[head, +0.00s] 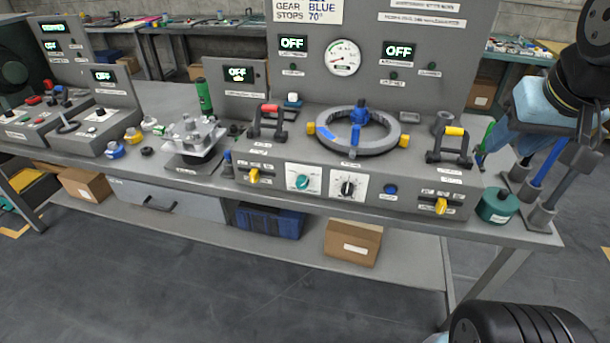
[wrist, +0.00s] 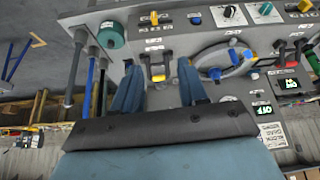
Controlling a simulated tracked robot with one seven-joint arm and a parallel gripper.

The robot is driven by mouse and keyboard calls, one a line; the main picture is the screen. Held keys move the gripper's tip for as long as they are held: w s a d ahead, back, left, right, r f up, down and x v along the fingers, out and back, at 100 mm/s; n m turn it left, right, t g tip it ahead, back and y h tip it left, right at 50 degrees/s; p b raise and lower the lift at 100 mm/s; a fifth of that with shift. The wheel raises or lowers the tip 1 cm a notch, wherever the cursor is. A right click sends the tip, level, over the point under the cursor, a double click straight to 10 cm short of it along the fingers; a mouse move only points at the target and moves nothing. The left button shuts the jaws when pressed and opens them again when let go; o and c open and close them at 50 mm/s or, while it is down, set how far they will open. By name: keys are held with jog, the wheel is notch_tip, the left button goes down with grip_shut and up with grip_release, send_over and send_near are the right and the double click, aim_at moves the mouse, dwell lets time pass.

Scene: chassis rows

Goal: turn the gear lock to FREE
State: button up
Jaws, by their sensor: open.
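I cannot read which control is labelled the gear lock. The grey panel has a right yellow knob (head: 440,206), a left yellow knob (head: 253,175), a teal dial (head: 302,182) and a black dial (head: 347,188). A yellow-grip lever (head: 454,132) stands behind the right knob, and a red-grip lever (head: 270,108) stands left of the grey ring (head: 381,143) with its blue handle. My gripper (head: 484,156) is open and empty, just right of the yellow-grip lever. In the wrist view that lever (wrist: 158,78) shows between my fingers (wrist: 158,64); the right knob (wrist: 154,18) is beyond.
A teal round container (head: 497,206) and a rack of upright rods (head: 543,178) stand at the bench's right end, close to my arm. A round gauge (head: 342,57) and displays reading OFF (head: 293,43) are on the back panel. The floor in front is clear.

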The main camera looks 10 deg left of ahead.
jog(key=shift+o, duration=0.4)
jog(key=shift+o, duration=0.9)
jog(key=shift+w+f, duration=0.1)
jog(key=shift+o, duration=0.4)
jog(key=shift+w+a+f+n+g, duration=0.1)
jog(key=shift+f+n+g, duration=0.2)
jog(key=shift+f, duration=0.05)
notch_tip(320, 180, down, 5)
jog(key=w+a+n+g+h, duration=0.1)
jog(key=w+n+g+h, duration=0.1)
jog(key=n+g, duration=0.15)
jog(key=n+t, duration=1.7)
jog(key=n, duration=1.4)
send_near(301, 185)
jog(key=shift+g+y, duration=0.25)
jog(key=shift+y, duration=0.15)
jog(key=w, duration=0.5)
jog(key=w+d, duration=0.1)
jog(key=w, duration=0.2)
jog(key=shift+w+r, duration=0.25)
jog(key=shift+w, duration=0.05)
